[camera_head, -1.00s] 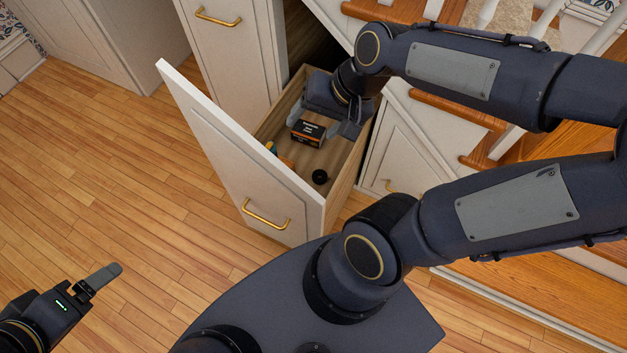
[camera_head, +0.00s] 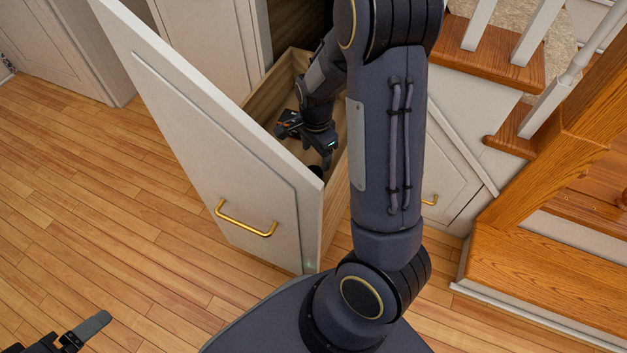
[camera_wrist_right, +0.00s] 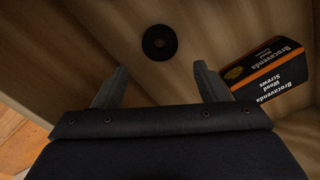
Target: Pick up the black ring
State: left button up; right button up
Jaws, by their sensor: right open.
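The black ring (camera_wrist_right: 160,42) lies flat on the bottom of the open drawer (camera_head: 337,215), near its front end. In the head view the ring (camera_head: 315,170) is a small dark shape, partly hidden by my right gripper (camera_head: 305,150). My right gripper is inside the drawer, open and empty. In the right wrist view its two fingers (camera_wrist_right: 160,88) stand apart, and the ring lies beyond their tips, roughly centred between them. My left gripper (camera_head: 85,330) is at the bottom left, over the floor; only one finger shows clearly.
A black and orange box of wood screws (camera_wrist_right: 270,72) lies in the drawer beside my right gripper's finger. The drawer walls are close around. The drawer's tall white front has a brass handle (camera_head: 246,220). Wooden stairs (camera_head: 545,265) stand at the right; the floor at left is clear.

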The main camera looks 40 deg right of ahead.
aim_at(315, 168)
notch_tip(315, 168, down, 2)
jog(key=shift+f+b, duration=0.1)
jog(key=shift+b, duration=0.3)
notch_tip(315, 168, down, 5)
jog(key=b, duration=0.3)
jog(key=shift+a+b, duration=0.1)
jog(key=shift+b, duration=0.2)
jog(key=shift+c, duration=0.5)
jog(key=c, duration=1)
jog(key=shift+r, duration=0.2)
